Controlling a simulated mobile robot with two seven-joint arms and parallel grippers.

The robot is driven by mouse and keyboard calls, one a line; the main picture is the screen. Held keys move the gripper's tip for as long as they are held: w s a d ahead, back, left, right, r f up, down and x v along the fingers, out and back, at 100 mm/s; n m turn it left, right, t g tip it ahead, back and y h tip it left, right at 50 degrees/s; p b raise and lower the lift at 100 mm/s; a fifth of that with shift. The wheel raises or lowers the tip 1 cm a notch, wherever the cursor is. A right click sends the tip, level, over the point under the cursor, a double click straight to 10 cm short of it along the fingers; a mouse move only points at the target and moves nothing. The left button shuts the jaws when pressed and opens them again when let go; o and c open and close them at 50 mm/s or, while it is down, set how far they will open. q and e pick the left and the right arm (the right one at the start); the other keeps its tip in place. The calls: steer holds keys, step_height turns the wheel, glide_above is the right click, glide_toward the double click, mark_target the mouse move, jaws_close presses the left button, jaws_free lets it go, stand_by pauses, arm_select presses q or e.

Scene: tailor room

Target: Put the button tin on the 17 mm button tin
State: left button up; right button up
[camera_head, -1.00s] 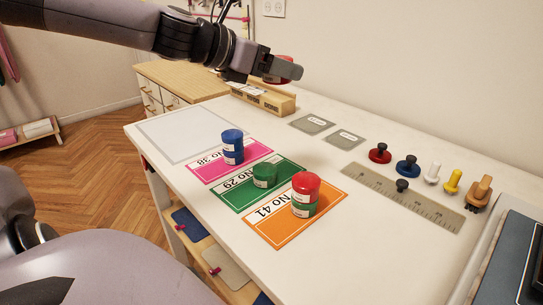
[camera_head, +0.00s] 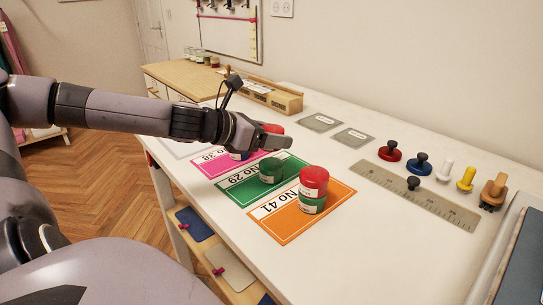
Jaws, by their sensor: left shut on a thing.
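My left gripper (camera_head: 262,138) is shut on a red button tin (camera_head: 275,129), which is mostly hidden behind the fingers. It is held above the pink No 38 and green No 29 cards. Below it, a single green tin (camera_head: 270,171) stands on the green card. Blue tin (camera_head: 238,156) shows only in part under the gripper on the pink card. On the orange card, a red tin (camera_head: 313,181) is stacked on a green tin (camera_head: 311,205). The size labels are too small to read, so I cannot tell which is the 17 mm tin. My right gripper is not in view.
The pink (camera_head: 210,170), green (camera_head: 232,190) and orange (camera_head: 290,228) cards lie in a row. A ruler (camera_head: 440,208), several coloured knobbed pieces and two grey labelled pads (camera_head: 321,122) lie to the right and back. A wooden box (camera_head: 275,97) stands behind.

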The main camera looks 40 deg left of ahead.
mark_target(272, 163)
arm_select(q)
steer(key=shift+f, duration=0.6)
step_height(272, 163, down, 3)
steer(key=shift+r+b, duration=0.2)
steer(key=shift+b, duration=0.6)
steer(key=shift+f, duration=0.3)
steer(key=shift+r, duration=0.1)
steer(key=shift+f, duration=0.2)
steer(key=o, duration=1.1)
